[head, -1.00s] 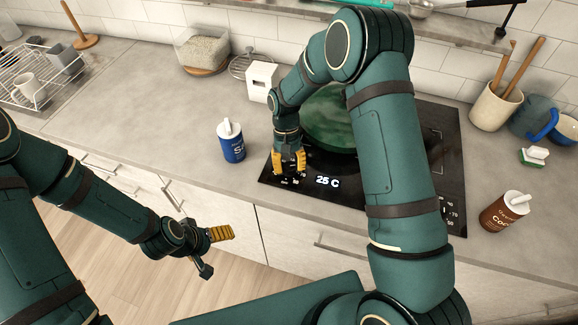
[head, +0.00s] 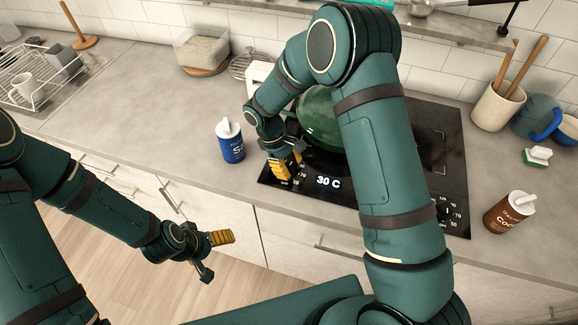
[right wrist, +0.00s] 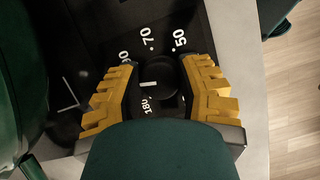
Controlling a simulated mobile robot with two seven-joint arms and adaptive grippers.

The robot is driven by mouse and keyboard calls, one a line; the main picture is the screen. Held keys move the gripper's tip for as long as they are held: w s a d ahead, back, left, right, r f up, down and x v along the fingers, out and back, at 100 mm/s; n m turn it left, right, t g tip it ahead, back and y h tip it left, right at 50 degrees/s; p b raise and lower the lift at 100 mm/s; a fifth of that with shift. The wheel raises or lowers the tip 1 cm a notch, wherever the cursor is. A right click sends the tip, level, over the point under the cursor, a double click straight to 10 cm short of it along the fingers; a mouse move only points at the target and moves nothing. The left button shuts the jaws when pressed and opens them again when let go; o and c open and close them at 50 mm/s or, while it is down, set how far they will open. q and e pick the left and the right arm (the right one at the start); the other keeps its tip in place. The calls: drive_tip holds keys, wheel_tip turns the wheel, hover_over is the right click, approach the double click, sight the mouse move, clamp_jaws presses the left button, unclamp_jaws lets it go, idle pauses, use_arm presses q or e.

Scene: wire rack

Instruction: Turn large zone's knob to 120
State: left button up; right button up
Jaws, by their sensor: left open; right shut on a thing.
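The black cooktop (head: 440,150) is set in the counter, and its lit display (head: 328,182) reads 30 C. My right gripper (head: 286,168) is at the cooktop's front left corner, its yellow fingers shut on a knob. In the right wrist view the round black knob (right wrist: 158,76) with a pale pointer line sits between the fingers (right wrist: 160,88). The numbers 50, 70 and 180 show around it, others are partly covered. A second dial (head: 445,212) with printed numbers is at the front right, partly behind my arm. My left gripper (head: 213,255) is open and empty, in front of the cabinets.
A green pot (head: 320,122) stands on the cooktop, close to my right wrist. A blue salt container (head: 231,142) is left of the cooktop, a brown cocoa container (head: 508,213) right of it. A utensil crock (head: 497,105) and a sponge (head: 537,156) are at right.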

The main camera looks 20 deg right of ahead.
drive_tip(key=shift+s+f+n+t+h, duration=0.15)
drive_tip(key=shift+n+t+h, duration=0.15)
drive_tip(key=shift+n, duration=0.8)
drive_tip(key=o, duration=1.2)
drive_tip(key=v, duration=1.2)
drive_tip(key=shift+r, duration=0.2)
drive_tip(key=shift+s+f, duration=0.1)
